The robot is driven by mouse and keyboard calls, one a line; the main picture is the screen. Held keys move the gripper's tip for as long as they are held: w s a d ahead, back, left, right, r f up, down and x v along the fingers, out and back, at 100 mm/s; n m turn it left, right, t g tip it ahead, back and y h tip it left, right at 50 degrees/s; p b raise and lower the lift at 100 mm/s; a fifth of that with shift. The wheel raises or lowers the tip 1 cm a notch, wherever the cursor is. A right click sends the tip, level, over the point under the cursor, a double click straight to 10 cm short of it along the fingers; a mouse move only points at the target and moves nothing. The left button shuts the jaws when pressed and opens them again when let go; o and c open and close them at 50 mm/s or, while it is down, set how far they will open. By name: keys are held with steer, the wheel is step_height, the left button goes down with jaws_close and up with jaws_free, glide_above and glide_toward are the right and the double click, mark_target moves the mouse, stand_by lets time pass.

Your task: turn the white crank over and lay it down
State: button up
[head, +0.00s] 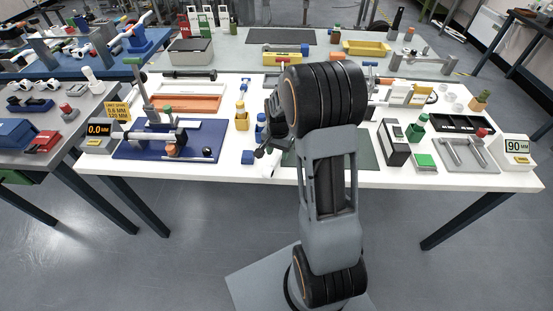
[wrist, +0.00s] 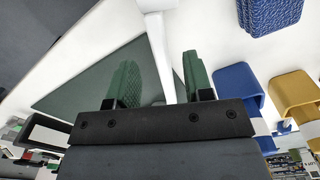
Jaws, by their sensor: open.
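The white crank (wrist: 161,50) shows in the wrist view as a pale bar with a wider end at the top edge. It runs down between the two green finger pads of my gripper (wrist: 158,82). The gripper is open, with a gap on both sides of the bar, and I see no clear contact. The crank's lower end is hidden behind the gripper body, and its wide end is cut off by the frame.
A dark green mat (wrist: 85,80) lies beside the crank. On the other side stand a blue item (wrist: 236,92) and a yellow item (wrist: 294,95) close to the fingers. In the head view a blue tray (head: 126,152) lies left and a black-and-white box (head: 394,143) right.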

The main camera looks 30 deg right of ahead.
mark_target(278, 156)
steer(key=shift+w+f, duration=0.15)
steer(key=shift+f, duration=1.75)
jaws_close()
